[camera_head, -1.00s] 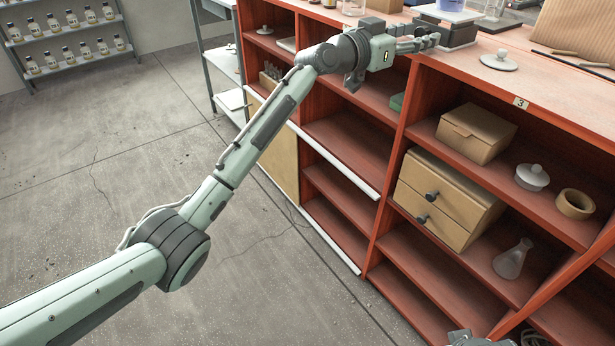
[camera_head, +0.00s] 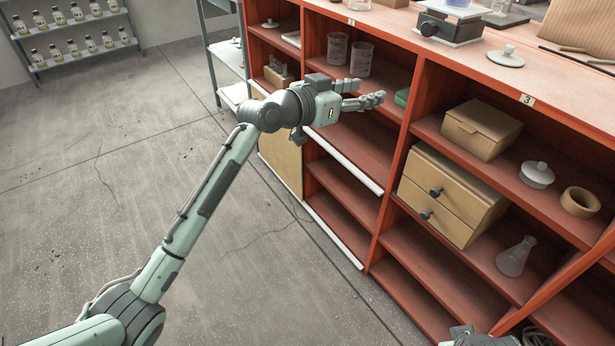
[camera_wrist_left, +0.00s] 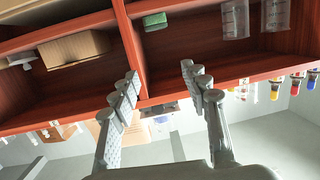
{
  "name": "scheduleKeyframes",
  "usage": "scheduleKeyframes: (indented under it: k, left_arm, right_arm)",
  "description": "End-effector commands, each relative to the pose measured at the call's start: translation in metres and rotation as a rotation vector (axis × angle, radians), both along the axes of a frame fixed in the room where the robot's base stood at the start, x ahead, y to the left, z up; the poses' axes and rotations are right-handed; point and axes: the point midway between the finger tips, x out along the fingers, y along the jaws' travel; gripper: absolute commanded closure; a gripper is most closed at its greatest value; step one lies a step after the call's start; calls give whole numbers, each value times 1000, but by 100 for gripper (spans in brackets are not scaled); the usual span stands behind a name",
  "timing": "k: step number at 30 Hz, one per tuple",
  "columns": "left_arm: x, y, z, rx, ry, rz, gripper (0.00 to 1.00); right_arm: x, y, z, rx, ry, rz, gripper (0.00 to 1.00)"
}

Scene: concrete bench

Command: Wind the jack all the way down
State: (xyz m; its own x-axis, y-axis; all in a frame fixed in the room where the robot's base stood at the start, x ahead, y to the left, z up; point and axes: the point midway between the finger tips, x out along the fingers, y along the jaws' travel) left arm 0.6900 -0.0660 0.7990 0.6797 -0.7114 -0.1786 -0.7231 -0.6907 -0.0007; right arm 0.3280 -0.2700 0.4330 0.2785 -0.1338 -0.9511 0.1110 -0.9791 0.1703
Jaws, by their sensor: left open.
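The jack (camera_head: 449,28) is a low dark block with a light top plate, standing on the bench top near its front edge. Its round dark knob (camera_head: 428,28) faces the front left. A clear vessel with blue in it (camera_head: 463,4) rests on the plate, cut off by the picture's top edge. My left gripper (camera_head: 370,92) is open and empty, in front of the upper shelf, below and left of the jack and apart from it. Its two spread fingers also show in the left wrist view (camera_wrist_left: 159,76). Only a piece of my right arm's end (camera_head: 478,338) shows at the bottom edge.
The red bench (camera_head: 560,75) has open shelves below. A white lid (camera_head: 505,57) lies right of the jack. The floor in front is clear.

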Motion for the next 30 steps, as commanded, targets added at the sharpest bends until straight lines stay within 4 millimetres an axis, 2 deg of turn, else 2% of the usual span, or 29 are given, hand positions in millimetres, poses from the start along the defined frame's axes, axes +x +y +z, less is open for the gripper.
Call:
scheduleKeyframes:
  k: [3, 15, 30]
  left_arm:
    - [-5, 11, -22, 17, 41, 24, 54]
    - [-27, 47, -91, 79, 170, 105, 54]
    - [-62, 92, -162, 156, 315, 201, 54]
  right_arm:
    - [0, 0, 2, 0, 0, 0, 60]
    - [0, 0, 5, 0, 0, 0, 60]
    - [0, 0, 9, 0, 0, 0, 60]
